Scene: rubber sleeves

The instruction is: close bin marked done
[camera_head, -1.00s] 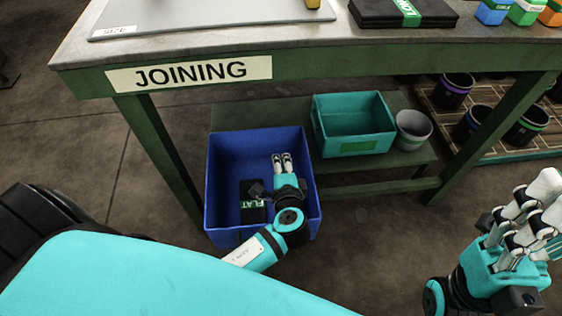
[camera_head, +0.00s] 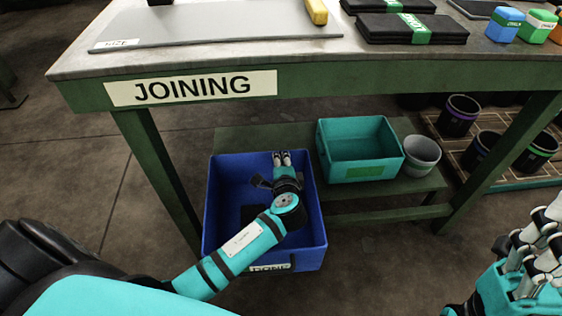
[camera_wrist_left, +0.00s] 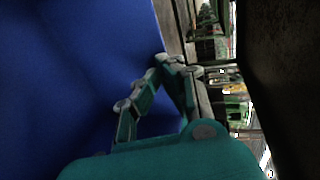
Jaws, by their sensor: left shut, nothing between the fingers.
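My right gripper (camera_head: 535,245) is at the right edge, partly cut off, away from the bin.
The green table (camera_head: 330,83) marked JOINING hangs over the bin's far side. A teal crate (camera_head: 330,172) and a grey pot (camera_head: 422,153) sit on the low shelf to its right. Dark pots (camera_head: 460,112) stand on a rack further right. The floor at front centre is clear.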

